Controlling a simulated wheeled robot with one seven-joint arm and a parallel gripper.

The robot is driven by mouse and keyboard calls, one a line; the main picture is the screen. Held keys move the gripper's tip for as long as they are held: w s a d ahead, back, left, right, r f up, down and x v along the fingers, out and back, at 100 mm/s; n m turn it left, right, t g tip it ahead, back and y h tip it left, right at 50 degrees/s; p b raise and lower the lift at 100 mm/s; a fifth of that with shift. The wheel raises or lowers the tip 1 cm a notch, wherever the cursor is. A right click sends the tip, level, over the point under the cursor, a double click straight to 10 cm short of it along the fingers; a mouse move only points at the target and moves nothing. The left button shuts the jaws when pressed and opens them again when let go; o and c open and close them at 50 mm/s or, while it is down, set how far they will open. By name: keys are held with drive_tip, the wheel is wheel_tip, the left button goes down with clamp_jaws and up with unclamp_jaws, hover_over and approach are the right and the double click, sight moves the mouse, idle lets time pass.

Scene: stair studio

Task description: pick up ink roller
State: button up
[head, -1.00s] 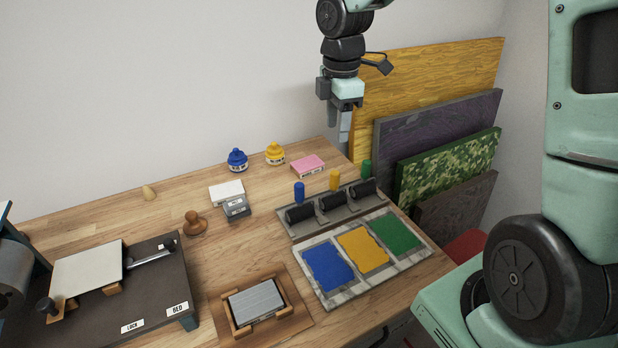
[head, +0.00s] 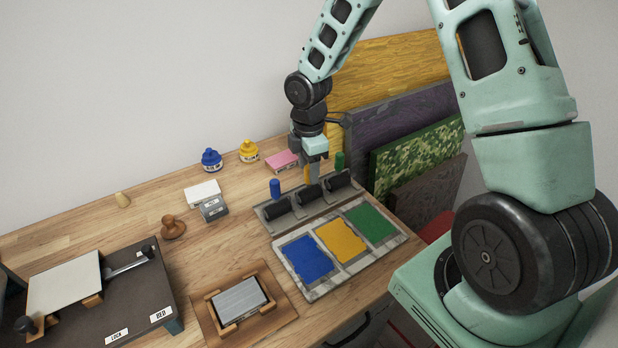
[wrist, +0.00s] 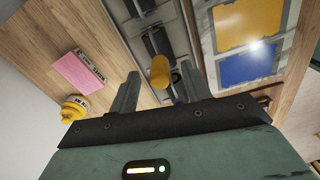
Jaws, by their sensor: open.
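Three ink rollers with black drums lie in a grey rack. One has a blue handle (head: 275,188), one a yellow handle (head: 307,175) and one a green handle (head: 339,161). My gripper (head: 314,170) points down over the middle roller, partly covering its yellow handle in the head view. In the wrist view, the yellow handle (wrist: 159,72) shows between the two spread fingers of my gripper (wrist: 159,71), with no clear contact. The grey rack (head: 262,214) is below.
An ink slab (head: 315,293) with blue, yellow and green patches lies in front of the rack. A pink block (head: 281,161) and blue (head: 211,159) and yellow (head: 249,151) ink bottles stand behind. Painted boards (head: 401,123) lean at the right.

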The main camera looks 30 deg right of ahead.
drive_tip(key=shift+f, duration=1.8)
clamp_jaws()
drive_tip(key=shift+r, duration=0.1)
wheel_tip(320, 180, up, 10)
drive_tip(key=shift+f+b, duration=0.1)
drive_tip(key=shift+b, duration=0.2)
